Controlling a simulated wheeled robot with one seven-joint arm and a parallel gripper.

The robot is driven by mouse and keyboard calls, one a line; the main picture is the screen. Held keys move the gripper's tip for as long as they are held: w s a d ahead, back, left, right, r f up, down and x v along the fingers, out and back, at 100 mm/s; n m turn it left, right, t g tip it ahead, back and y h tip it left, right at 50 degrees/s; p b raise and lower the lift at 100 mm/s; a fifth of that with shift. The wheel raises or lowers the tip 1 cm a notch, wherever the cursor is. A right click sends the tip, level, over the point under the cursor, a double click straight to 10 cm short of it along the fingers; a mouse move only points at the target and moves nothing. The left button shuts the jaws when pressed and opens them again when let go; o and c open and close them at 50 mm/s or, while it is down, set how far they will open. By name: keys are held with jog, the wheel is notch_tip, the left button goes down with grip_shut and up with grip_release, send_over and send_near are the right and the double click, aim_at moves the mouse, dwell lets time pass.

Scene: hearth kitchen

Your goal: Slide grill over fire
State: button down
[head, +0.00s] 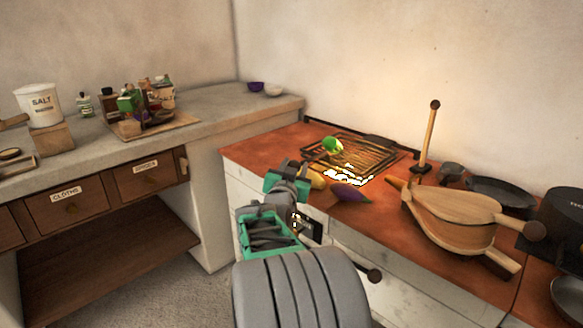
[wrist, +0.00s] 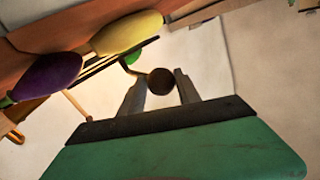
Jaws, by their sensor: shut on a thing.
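The grill (head: 370,152) is a dark rack of parallel bars lying on the orange hearth top; part of it also shows in the wrist view (wrist: 112,60). A glowing white-yellow fire patch (head: 348,177) shows at its front edge. My gripper (wrist: 160,92) has its two fingers on either side of a round dark knob (wrist: 161,81), which looks like the end of the grill's handle. A green vegetable (head: 333,145) sits at the grill's left side.
A yellow squash (head: 318,180) and a purple eggplant (head: 350,192) lie at the hearth's front edge, close to my gripper. A counter with a salt jar (head: 40,105) is left.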

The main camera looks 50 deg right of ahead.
jog(key=c, duration=1.3)
grip_release()
jog(key=shift+s+d+r, duration=0.25)
jog(key=shift+s+d, duration=0.05)
jog(key=shift+d, duration=0.05)
jog(key=shift+o, duration=0.9)
jog(key=shift+s+d+f, duration=0.1)
jog(key=shift+d, duration=0.05)
jog(key=shift+o, duration=0.9)
jog(key=shift+w+a+f, duration=0.1)
jog(key=shift+w+a, duration=0.1)
jog(key=shift+a, duration=0.1)
jog(key=shift+s+a, duration=0.1)
jog(key=shift+a, duration=0.2)
jog(key=p+v, duration=0.1)
jog(key=v, duration=0.6)
jog(key=shift+s, duration=0.1)
